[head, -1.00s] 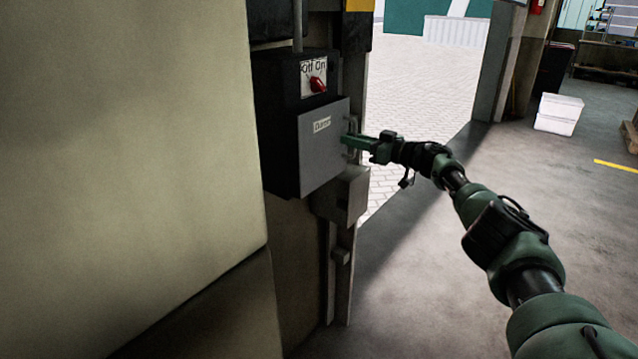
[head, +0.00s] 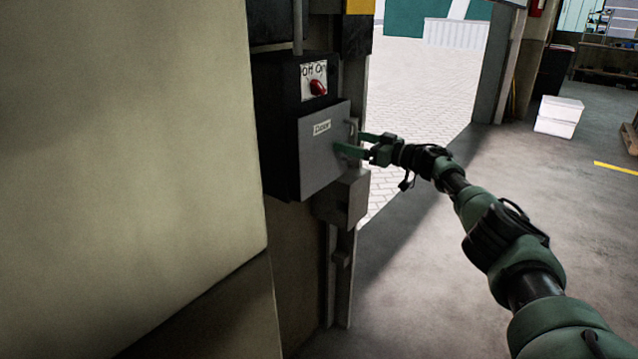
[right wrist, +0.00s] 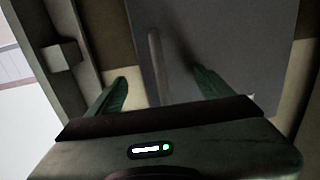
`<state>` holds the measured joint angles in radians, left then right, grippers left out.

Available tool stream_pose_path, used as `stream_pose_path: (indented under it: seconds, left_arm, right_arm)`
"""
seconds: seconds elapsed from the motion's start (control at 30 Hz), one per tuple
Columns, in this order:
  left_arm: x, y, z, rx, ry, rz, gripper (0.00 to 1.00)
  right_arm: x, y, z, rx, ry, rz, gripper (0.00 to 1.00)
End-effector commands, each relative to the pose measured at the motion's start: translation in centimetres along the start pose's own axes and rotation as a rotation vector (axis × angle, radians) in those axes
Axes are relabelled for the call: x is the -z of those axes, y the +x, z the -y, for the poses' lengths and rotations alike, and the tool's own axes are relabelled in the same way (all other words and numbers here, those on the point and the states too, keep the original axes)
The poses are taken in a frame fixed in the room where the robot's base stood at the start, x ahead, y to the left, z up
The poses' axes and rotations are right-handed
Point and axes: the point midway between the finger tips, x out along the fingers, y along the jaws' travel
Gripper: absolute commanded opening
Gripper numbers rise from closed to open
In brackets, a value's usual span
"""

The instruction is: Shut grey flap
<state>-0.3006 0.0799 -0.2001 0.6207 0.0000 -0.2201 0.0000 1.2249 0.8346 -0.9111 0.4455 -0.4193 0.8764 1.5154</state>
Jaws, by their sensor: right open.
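The grey flap (head: 322,155) is the front cover of a dark box on the wall, with a small label near its top. It lies against or very near the box front; I cannot tell if a gap remains. Its bar handle (head: 351,129) is at the right edge. My right gripper (head: 351,144) is open at that edge, its fingers spread. In the right wrist view the handle (right wrist: 156,65) stands between the two fingers of my gripper (right wrist: 160,84), with the grey flap (right wrist: 225,50) behind. My left gripper is not in view.
A red switch (head: 317,87) marked Off and On is above the flap. A smaller grey box (head: 344,198) is below right. A large pale surface (head: 130,130) fills the left. Open floor lies to the right, with white boxes (head: 559,116) farther back.

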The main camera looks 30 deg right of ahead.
Motion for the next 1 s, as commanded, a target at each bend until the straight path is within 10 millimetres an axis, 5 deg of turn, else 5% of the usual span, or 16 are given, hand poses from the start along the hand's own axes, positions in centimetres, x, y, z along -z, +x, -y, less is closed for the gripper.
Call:
stream_pose_path:
  seconds: [0.17, 0.53, 1.0]
  left_arm:
    - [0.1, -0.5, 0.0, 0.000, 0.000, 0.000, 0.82]
    - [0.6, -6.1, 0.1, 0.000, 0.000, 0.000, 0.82]
    - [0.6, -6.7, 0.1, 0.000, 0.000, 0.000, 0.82]
  right_arm:
    - [0.0, -0.2, 0.1, 0.003, 0.000, 0.003, 0.82]
    - [0.5, -5.1, 0.1, 0.002, 0.000, 0.006, 0.82]
    - [-0.1, -7.0, 0.1, 0.002, 0.000, 0.000, 0.82]
